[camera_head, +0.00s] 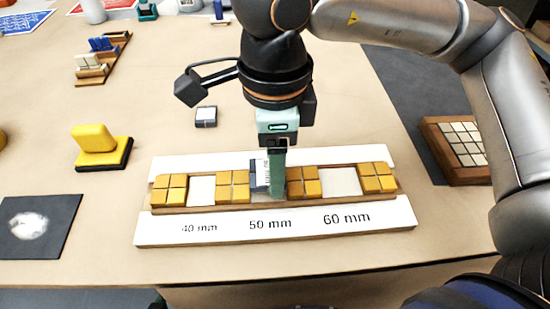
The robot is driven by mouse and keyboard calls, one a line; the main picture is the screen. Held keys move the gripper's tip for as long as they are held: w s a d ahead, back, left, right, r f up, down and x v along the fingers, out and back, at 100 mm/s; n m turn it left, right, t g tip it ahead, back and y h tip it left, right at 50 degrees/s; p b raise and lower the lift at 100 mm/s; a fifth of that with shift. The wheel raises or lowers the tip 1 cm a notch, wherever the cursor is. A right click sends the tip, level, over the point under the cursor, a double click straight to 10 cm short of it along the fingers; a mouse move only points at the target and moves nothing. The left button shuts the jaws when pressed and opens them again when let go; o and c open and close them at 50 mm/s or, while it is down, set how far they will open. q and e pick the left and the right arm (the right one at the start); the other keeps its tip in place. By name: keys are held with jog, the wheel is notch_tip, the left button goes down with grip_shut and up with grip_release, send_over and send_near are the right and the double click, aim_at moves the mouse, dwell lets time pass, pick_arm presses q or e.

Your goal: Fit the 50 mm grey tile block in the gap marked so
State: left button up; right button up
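A wooden strip (225,208) with yellow tile groups lies on a white board (160,236) marked 40 mm, 50 mm and 60 mm. Pale gaps show above the 40 mm (202,190) and 60 mm (340,182) marks. My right gripper (277,172) points down at the 50 mm gap. A dark grey block (260,174) with a pale marked face stands there, partly behind a green finger. The gripper seems shut on it; the far finger is hidden. I cannot tell whether the block touches the gap floor. My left gripper is not in view.
A small grey-topped block (206,116) lies behind the strip. A yellow block on a black base (95,146), a wooden rack (100,62) and a dark mat (38,226) are at left. A tiled wooden tray (436,140) is at right.

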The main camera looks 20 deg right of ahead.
dwell(0.5)
jog(key=shift+f+b, duration=0.25)
jog(key=shift+b, duration=0.2)
jog(key=shift+f+b, duration=0.3)
jog(key=shift+b, duration=0.05)
jog(key=shift+f+b, duration=0.3)
jog(key=shift+f+b, duration=0.4)
jog(key=o, duration=1.5)
